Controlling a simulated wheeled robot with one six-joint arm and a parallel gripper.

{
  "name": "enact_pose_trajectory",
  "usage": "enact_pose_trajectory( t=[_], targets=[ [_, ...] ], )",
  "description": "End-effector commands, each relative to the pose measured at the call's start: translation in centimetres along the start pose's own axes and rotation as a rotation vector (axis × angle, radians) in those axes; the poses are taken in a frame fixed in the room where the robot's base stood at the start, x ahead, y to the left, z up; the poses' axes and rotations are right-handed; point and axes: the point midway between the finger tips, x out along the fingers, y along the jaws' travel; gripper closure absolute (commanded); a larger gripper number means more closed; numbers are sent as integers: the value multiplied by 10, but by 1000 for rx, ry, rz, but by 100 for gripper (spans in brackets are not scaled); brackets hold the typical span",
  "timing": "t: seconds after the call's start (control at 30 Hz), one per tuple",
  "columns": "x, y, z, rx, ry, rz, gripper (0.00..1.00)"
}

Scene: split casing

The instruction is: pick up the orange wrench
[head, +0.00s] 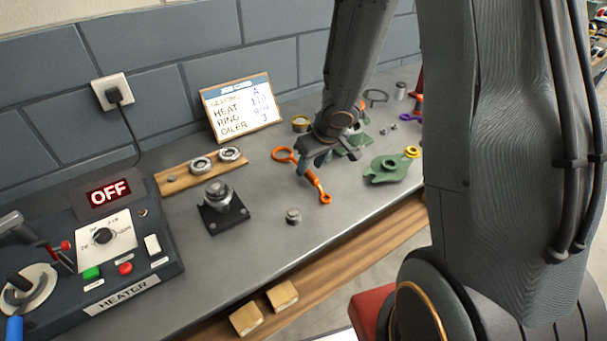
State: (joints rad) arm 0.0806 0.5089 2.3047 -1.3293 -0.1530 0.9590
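The orange wrench (316,184) lies on the grey bench top, or very close above it. Its larger ring end is at the upper left, and its handle runs down to a smaller end at the lower right. My gripper (311,168) points down over the middle of the wrench and hides part of the handle. The fingers overlap the wrench in this view. I cannot tell whether they touch it or how far apart they are.
A green casing part (388,168) lies right of the wrench, with another green part behind my gripper. A small metal cylinder (293,216) stands in front. A black-based metal fixture (222,207), a wooden bearing board (200,171) and the heater (105,245) reading OFF are left.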

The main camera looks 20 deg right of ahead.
Motion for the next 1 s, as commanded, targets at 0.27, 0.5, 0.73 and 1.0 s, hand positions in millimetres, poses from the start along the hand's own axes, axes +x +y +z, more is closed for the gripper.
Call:
enact_pose_trajectory(
  t=[0.27, 0.5, 0.73, 1.0],
  targets=[
    [35, 4, -6, 1, 0, 1, 62],
    [51, 4, -6, 1, -1, 1, 62],
    [50, 4, -6, 0, 0, 1, 62],
    [51, 4, -5, -1, 0, 1, 62]
  ],
)
